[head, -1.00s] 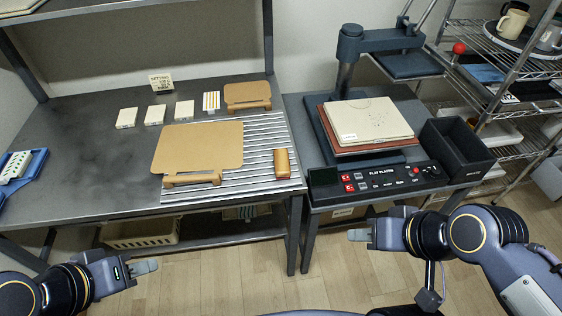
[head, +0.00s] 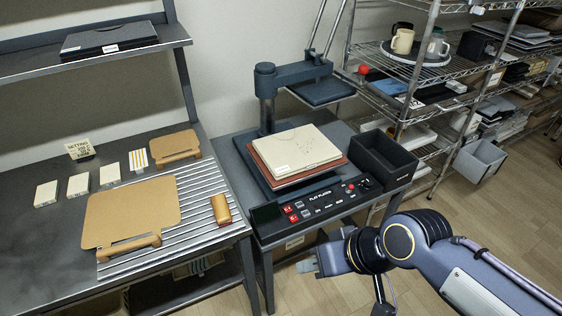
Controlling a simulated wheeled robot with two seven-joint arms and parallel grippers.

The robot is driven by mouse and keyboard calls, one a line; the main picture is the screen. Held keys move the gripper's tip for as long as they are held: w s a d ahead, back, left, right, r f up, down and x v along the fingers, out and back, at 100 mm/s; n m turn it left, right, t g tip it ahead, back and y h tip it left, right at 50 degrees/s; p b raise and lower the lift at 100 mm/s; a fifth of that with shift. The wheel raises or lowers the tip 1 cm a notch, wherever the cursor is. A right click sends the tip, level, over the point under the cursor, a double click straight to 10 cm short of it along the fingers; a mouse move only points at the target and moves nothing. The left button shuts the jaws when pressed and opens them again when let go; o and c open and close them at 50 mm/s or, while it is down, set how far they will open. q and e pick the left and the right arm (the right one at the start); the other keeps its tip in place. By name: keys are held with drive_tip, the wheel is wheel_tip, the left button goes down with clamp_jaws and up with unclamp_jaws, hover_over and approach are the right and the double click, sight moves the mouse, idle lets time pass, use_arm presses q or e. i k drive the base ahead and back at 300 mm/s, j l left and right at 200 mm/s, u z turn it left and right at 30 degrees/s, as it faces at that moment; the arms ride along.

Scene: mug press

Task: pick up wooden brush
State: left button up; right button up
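A small rounded wooden piece (head: 221,209), which looks like the wooden brush, lies on the right part of the slatted metal rack on the left table. My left gripper is out of view.
A large tan board (head: 130,212) with a handle lies left of the brush, and a smaller one (head: 174,146) behind it. The press (head: 267,95) stands on the right table with a cream slab (head: 293,152) and a black bin (head: 383,160). Wire shelves (head: 400,105) stand behind.

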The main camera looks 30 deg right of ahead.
sight(221, 210)
drive_tip(key=i+l, duration=0.15)
drive_tip(key=l, duration=0.25)
drive_tip(key=i+l, duration=0.1)
drive_tip(key=l, duration=0.3)
drive_tip(key=i+l, duration=0.15)
drive_tip(key=l, duration=0.25)
drive_tip(key=i+l, duration=0.15)
drive_tip(key=l, duration=0.25)
drive_tip(key=u, duration=0.45)
drive_tip(key=l+u, duration=0.15)
drive_tip(key=u, duration=0.75)
drive_tip(key=l+u, duration=0.15)
drive_tip(key=u, duration=0.75)
drive_tip(key=k+l, duration=0.05)
